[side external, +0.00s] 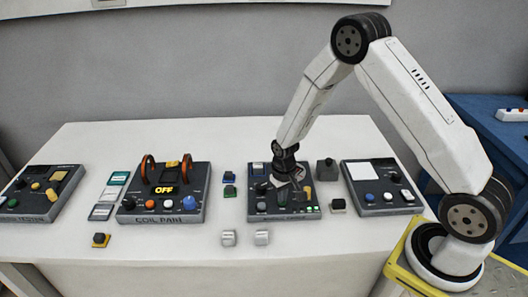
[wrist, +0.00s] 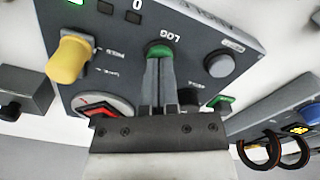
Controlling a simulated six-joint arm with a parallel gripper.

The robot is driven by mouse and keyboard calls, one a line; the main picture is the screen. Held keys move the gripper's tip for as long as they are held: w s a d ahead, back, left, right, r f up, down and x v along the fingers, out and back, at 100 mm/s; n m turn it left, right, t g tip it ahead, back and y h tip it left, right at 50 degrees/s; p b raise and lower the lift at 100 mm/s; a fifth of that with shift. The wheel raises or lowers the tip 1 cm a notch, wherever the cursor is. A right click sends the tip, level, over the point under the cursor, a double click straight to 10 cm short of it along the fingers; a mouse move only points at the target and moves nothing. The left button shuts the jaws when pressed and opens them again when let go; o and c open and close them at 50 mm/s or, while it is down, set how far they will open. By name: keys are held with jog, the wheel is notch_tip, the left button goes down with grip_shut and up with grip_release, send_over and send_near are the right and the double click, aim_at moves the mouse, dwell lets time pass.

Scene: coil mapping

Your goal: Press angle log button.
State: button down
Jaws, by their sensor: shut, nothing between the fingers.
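The control panel (side external: 257,211) below my gripper is a dark box on the white table. In the wrist view, its dark face (wrist: 205,35) carries a round green button (wrist: 160,47) beside the word LOG. My gripper (wrist: 160,60) is shut and empty, with its fingertips right at the green button and covering part of it. I cannot tell whether they touch or press it. In the side external view, my gripper (side external: 287,176) points down over the back part of the panel, and the arm hides some of the face.
On the panel are a yellow knob (wrist: 68,58), a grey button (wrist: 219,64) and a round dial with a red mark (wrist: 95,105). The coil panel (side external: 130,215) with two orange rings stands left, and another panel (side external: 383,210) right. Small blocks (side external: 228,238) lie in front.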

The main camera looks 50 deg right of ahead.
jog(key=shift+r, duration=3.15)
jog(key=shift+s+a+r, duration=0.1)
jog(key=shift+r, duration=0.1)
jog(key=s+a+r+n+t, duration=0.2)
jog(key=s+a+r, duration=0.3)
jog(key=s+r, duration=0.5)
jog(key=shift+s+n+t, duration=0.3)
jog(key=shift+s+n, duration=0.2)
jog(key=shift+s, duration=1.05)
